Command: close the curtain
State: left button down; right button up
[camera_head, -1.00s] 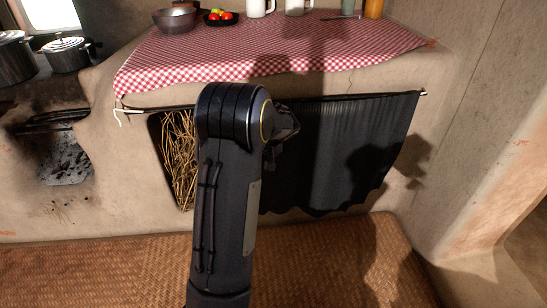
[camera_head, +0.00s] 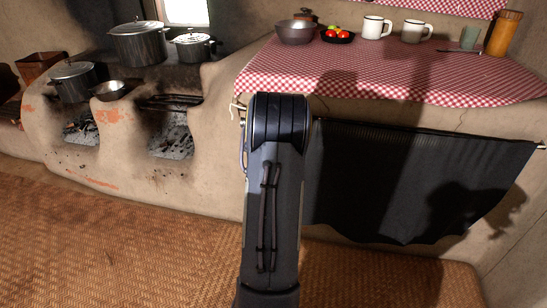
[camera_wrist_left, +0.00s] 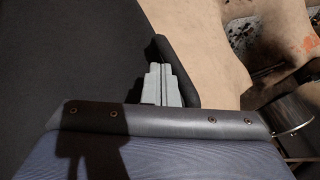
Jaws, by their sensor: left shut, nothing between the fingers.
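The dark curtain (camera_head: 400,185) hangs from a thin rod below the counter, spread from my arm to the right end of the rod. The left end of the rod (camera_head: 236,106) shows just left of my arm. In the head view my left gripper is hidden behind its own arm, which stands in front of the curtain's left side. In the left wrist view my left gripper (camera_wrist_left: 164,84) is shut and empty. It is at the edge of the dark cloth (camera_wrist_left: 65,55), beside bare clay wall; contact is unclear. My right gripper is not in view.
The counter has a red checked cloth (camera_head: 390,75) with a bowl (camera_head: 296,32), mugs (camera_head: 376,27) and an orange container (camera_head: 503,33). A clay stove with pots (camera_head: 138,44) stands left. A woven mat (camera_head: 130,240) covers the floor. Clay wall (camera_head: 215,165) lies left of my arm.

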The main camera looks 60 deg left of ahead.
pick_arm(q)
jog(key=shift+s+a, duration=0.5)
jog(key=shift+s, duration=0.05)
jog(key=shift+s+r, duration=0.1)
jog(key=shift+r, duration=0.05)
jog(key=p+v, duration=0.2)
jog(key=v, duration=0.5)
jog(key=shift+w+d+r, duration=0.15)
jog(key=shift+w+d, duration=0.05)
jog(key=shift+d, duration=0.15)
